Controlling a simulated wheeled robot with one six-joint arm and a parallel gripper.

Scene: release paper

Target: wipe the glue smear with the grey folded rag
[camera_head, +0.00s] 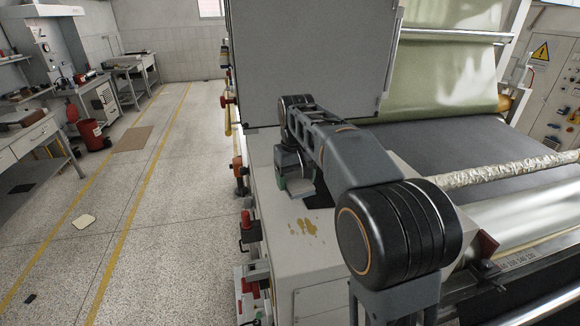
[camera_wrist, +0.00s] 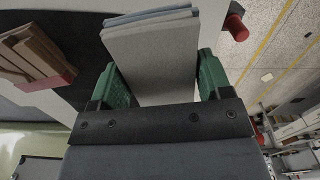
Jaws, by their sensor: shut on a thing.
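The glue smear (camera_head: 304,228) is several yellow-brown blotches on the pale top of the machine's side housing (camera_head: 275,255) in the head view. My gripper (camera_head: 291,183) is just behind the smear in that picture, partly covered by my arm. Its green fingers also show in the wrist view (camera_wrist: 162,75), shut on both sides of the grey folded rag (camera_wrist: 150,50). The rag's layers have a bluish edge at the far end. A small part of the rag (camera_head: 302,187) shows in the head view. I cannot tell whether it touches the housing. The smear is not visible in the wrist view.
A tall grey panel (camera_head: 300,60) stands behind my gripper. Red knobs (camera_head: 247,219) line the housing's left side. Rollers and greenish sheet (camera_head: 445,80) lie to the right. The left floor (camera_head: 185,180) is mostly open.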

